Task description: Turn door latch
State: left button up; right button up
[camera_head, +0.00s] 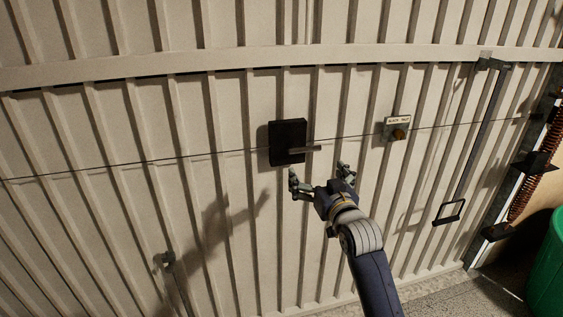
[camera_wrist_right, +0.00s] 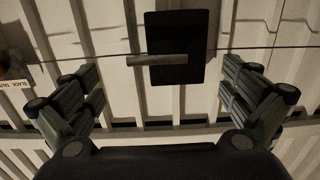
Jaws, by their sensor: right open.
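The door latch is a black plate (camera_head: 286,138) on the ribbed pale door, with a grey lever handle (camera_head: 306,150) that points to the right in the head view. My right gripper (camera_head: 320,173) is open and empty just below the latch, its fingers spread. In the right wrist view the black plate (camera_wrist_right: 176,48) and the handle (camera_wrist_right: 157,60) lie ahead, between and beyond the two open fingers (camera_wrist_right: 170,92). The handle is apart from both fingers. My left gripper is not in view.
The ribbed door (camera_head: 225,120) fills most of the view, with a thin cable across it. A small sign with a brown knob (camera_head: 399,134) is right of the latch. A long metal bar (camera_head: 484,130) with a loop, a spring (camera_head: 530,165) and a green bin (camera_head: 548,270) are at the right.

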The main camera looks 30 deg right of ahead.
aim_at(305, 151)
jog(key=w, duration=0.1)
jog(key=w+d, duration=0.1)
jog(key=w, duration=0.1)
jog(key=w+r, duration=0.1)
jog(key=shift+w+d, duration=0.15)
jog(key=shift+d, duration=0.25)
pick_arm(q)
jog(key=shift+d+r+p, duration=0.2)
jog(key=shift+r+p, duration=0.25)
pick_arm(e)
jog(key=shift+x, duration=3.05)
jog(key=shift+a+f, duration=0.1)
jog(key=c, duration=1.5)
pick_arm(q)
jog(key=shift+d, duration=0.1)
